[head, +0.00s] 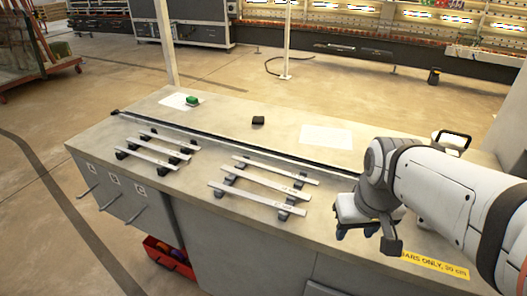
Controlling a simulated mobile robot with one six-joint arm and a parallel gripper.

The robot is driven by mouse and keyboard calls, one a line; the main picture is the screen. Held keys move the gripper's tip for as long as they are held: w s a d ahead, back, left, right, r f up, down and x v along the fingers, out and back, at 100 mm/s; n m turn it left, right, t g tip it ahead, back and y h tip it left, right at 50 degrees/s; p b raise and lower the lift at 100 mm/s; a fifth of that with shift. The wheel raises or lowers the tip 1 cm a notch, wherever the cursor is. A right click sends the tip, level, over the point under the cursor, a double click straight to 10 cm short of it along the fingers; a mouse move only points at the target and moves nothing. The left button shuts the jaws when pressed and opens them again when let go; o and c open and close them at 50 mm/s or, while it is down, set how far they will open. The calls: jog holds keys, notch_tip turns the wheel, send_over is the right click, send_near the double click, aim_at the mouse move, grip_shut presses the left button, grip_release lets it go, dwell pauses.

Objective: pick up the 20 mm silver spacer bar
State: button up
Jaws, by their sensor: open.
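Several slim silver spacer bars lie on two racks on the workbench. The right rack holds three: a back bar (276,169), a middle bar (280,184) and a front bar (258,197). The left rack also holds three bars, including its front bar (147,154). Small dark print shows on some bars but is too small to read, so I cannot tell which is the 20 mm one. My gripper (362,236) is open and empty near the bench's front right, to the right of the right rack and apart from every bar. Its finger gap is partly hidden.
The grey workbench (225,118) has a dark rail behind the racks. A white sheet (326,136), a black block (258,120) and a green object (192,100) lie toward the back. A yellow label (437,265) marks the front right. Hooks stick out at the left end above a red bin (170,257).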

jog(key=w+a+r+n+g, duration=0.1)
jog(key=w+a+r+n, duration=0.1)
jog(key=w+a+n, duration=0.6)
jog(key=n+g+p, duration=0.1)
jog(key=n, duration=0.4)
send_near(252, 196)
jog(key=shift+w+a+f, duration=0.1)
jog(key=shift+a+f, duration=0.2)
jog(key=shift+a, duration=0.35)
jog(key=f, duration=0.3)
jog(key=d+f+p, duration=0.1)
jog(key=f, duration=0.2)
jog(key=shift+d+f, duration=0.1)
jog(key=shift+f, duration=0.45)
grip_shut()
